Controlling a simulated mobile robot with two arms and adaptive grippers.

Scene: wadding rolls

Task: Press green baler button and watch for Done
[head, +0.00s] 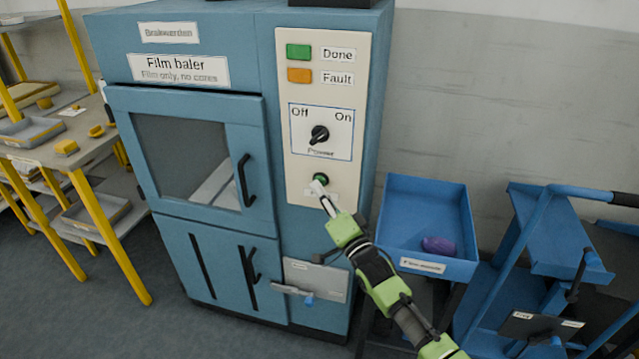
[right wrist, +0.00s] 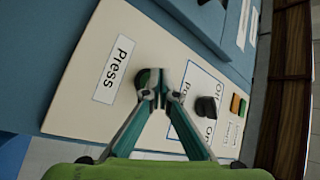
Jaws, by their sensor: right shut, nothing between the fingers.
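The film baler (head: 195,150) is a blue cabinet with a closed windowed door and some pale material behind the glass. On its cream panel (head: 357,50) are a green Done lamp (head: 299,51), an orange Fault lamp (head: 299,75), a black Power knob (head: 319,134) between Off and On, and a round green button (head: 321,179) below. My right gripper (head: 319,187) is shut and empty, its tips at the green button. In the right wrist view the tips (right wrist: 160,92) overlap the dark button rim (right wrist: 143,78) beside the Press label (right wrist: 114,69). Contact is unclear. My left gripper is not in view.
A blue bin (head: 425,205) with a purple item (head: 438,245) stands right of the baler. A blue cart (head: 560,235) is farther right. A yellow-legged shelf (head: 95,225) with trays stands at the left. A latch handle (head: 290,290) protrudes low on the baler.

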